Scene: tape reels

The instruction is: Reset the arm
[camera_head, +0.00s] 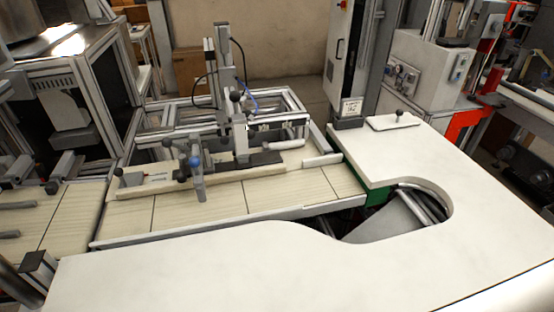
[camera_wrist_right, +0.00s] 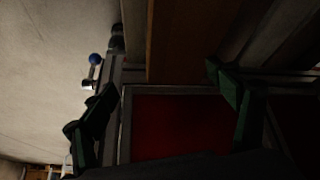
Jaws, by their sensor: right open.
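My right gripper (camera_wrist_right: 162,78) shows in the right wrist view. Its two dark green fingers are spread wide apart, with nothing held between them. A dark red panel (camera_wrist_right: 175,125) in a grey frame and a brown board (camera_wrist_right: 185,40) lie beyond the fingers. I cannot tell how far away they are. Neither gripper shows in the head view, and the left gripper is in no view. No tape reel can be made out in either view.
A white worktop (camera_head: 240,265) with a curved cutout fills the front of the head view. A fixture with a blue knob (camera_head: 194,161) stands on the tiled conveyor (camera_head: 230,200). A tall cabinet (camera_head: 350,60) stands behind. The front worktop is clear.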

